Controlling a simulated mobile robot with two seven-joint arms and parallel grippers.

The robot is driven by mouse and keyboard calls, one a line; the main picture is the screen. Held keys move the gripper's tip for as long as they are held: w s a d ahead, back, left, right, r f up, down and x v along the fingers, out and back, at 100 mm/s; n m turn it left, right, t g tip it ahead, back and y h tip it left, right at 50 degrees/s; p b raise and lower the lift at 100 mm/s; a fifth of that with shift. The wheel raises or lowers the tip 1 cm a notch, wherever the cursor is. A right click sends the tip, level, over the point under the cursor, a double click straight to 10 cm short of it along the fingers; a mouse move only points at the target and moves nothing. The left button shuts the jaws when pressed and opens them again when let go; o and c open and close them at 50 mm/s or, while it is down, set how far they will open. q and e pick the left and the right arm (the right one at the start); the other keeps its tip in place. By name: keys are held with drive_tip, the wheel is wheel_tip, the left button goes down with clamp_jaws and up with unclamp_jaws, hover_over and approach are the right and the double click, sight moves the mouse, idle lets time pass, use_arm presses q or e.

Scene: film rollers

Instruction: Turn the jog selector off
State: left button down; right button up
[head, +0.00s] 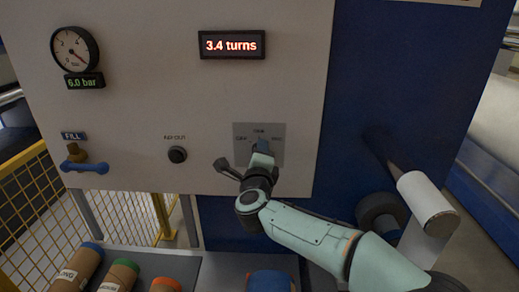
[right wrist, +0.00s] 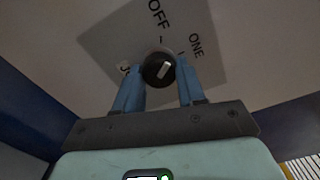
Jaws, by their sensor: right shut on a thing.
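The jog selector is a small round black knob (right wrist: 158,70) with a white mark, on a grey label plate (head: 243,130). In the right wrist view its plate reads OFF and ONE, with a third label partly hidden by a finger. The white mark slants up and right, towards the ONE side rather than straight at OFF. My right gripper (right wrist: 159,80) has its blue fingers on either side of the knob, shut on it. In the head view the right gripper (head: 261,146) covers the knob. My left gripper is not in view.
A black round button (head: 177,155) and a blue-handled FILL valve (head: 85,166) are left of the selector. A red display (head: 232,45) reads 3.4 turns. A pressure gauge (head: 74,49) is upper left. Several film rolls (head: 78,267) lie below; a white roller (head: 428,204) sticks out right.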

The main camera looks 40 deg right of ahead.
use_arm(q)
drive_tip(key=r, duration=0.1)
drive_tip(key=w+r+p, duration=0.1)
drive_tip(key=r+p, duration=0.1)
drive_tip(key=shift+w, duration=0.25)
use_arm(e)
drive_tip(key=n, duration=0.4)
drive_tip(key=shift+r+n, duration=0.1)
drive_tip(key=shift+n, duration=0.3)
drive_tip(key=o, duration=1.1)
drive_tip(key=shift+c, duration=0.2)
drive_tip(key=shift+a, duration=0.1)
use_arm(q)
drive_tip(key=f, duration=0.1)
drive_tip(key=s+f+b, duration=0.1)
drive_tip(key=b, duration=0.1)
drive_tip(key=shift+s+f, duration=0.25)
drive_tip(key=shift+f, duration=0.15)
use_arm(e)
drive_tip(key=v, duration=1.3)
drive_tip(key=shift+s, duration=0.15)
